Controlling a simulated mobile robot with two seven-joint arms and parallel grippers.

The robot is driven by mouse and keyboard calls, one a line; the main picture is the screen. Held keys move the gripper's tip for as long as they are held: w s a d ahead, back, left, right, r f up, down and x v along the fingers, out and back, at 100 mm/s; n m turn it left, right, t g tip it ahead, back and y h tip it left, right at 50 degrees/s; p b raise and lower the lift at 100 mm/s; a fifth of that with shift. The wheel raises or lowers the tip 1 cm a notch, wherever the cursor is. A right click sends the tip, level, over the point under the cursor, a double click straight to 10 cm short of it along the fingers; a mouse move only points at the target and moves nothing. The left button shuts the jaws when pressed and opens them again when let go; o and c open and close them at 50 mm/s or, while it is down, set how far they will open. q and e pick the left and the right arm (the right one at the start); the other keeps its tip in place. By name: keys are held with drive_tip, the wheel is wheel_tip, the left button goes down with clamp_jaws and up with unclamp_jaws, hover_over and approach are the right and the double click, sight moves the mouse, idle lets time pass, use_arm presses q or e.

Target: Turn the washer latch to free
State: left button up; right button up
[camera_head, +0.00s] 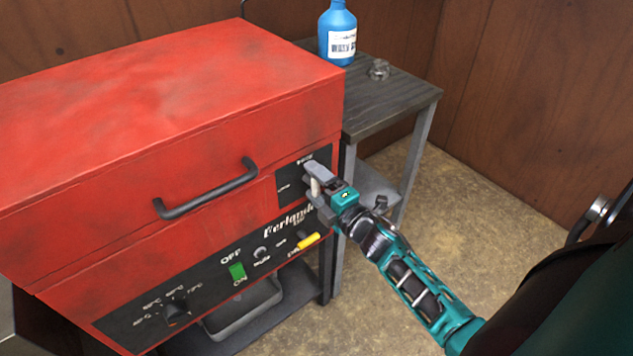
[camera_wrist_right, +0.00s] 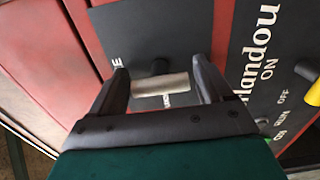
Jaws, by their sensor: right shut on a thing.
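The red washer (camera_head: 180,120) has its lid down and a black panel on its front. The latch (camera_head: 315,186) is a short pale grey bar on a dark pivot at the panel's upper right. My right gripper (camera_head: 319,188) is at the panel and shut on the latch. In the right wrist view the latch (camera_wrist_right: 160,85) lies crosswise between the two dark fingers of my right gripper (camera_wrist_right: 163,78). Its ends are at the fingers. The lettering around it is partly hidden. My left gripper is not in view.
A black lid handle (camera_head: 207,190) lies left of the latch. Below are a green switch (camera_head: 237,271), a yellow lever (camera_head: 309,242) and a dial (camera_head: 176,312). A side table (camera_head: 395,97) holds a blue bottle (camera_head: 337,35). Floor at the right is clear.

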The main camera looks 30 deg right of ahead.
drive_tip(key=shift+m, duration=0.3)
drive_tip(key=o, duration=1)
drive_tip(key=shift+c, duration=0.2)
drive_tip(key=shift+s, duration=0.1)
drive_tip(key=s+d, duration=0.1)
drive_tip(key=s, duration=1.1)
drive_tip(key=shift+s, duration=0.35)
drive_tip(key=s+a+f+m+g+p, duration=0.1)
drive_tip(key=s+a+f+m+g, duration=0.1)
drive_tip(key=a+m, duration=0.4)
drive_tip(key=s+a+f+m+g+y+p, duration=0.1)
drive_tip(key=s+a+f+m+g, duration=0.2)
drive_tip(key=m, duration=0.7)
drive_tip(key=a+f+g, duration=0.2)
drive_tip(key=a, duration=0.2)
drive_tip(key=shift+s+a, duration=0.2)
drive_tip(key=shift+a, duration=0.1)
